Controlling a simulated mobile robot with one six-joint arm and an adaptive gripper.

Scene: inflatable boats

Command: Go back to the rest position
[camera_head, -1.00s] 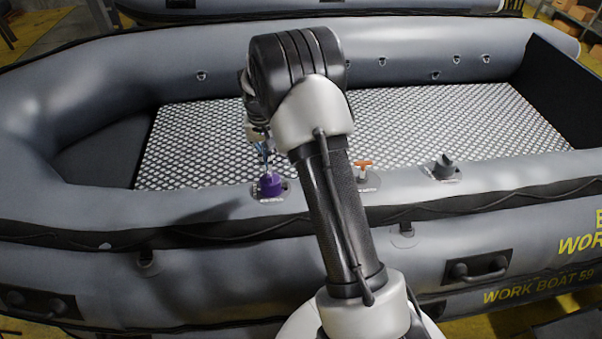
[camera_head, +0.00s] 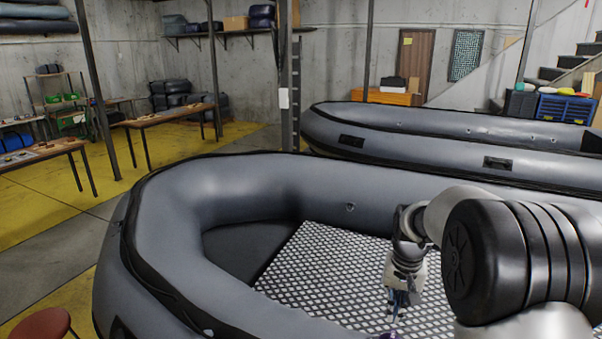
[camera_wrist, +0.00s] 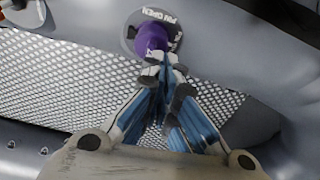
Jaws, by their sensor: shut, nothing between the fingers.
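My gripper (camera_head: 401,300) hangs over the near tube of the grey inflatable boat (camera_head: 262,192), with the patterned floor behind it. In the wrist view its blue-and-grey fingers (camera_wrist: 165,66) are closed together with nothing between them. Their tips lie just beside the purple valve cap (camera_wrist: 151,38) in the picture; I cannot tell whether they touch it. The cap sits on a round labelled plate on the tube. In the head view only a sliver of purple shows at the bottom edge. My arm covers the right part of the boat.
A second grey boat (camera_head: 440,150) lies behind the first. Wooden tables (camera_head: 172,114) and shelves stand at the left. A red stool (camera_head: 42,325) is at the lower left. Yellow and grey floor is clear between the tables and the boat.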

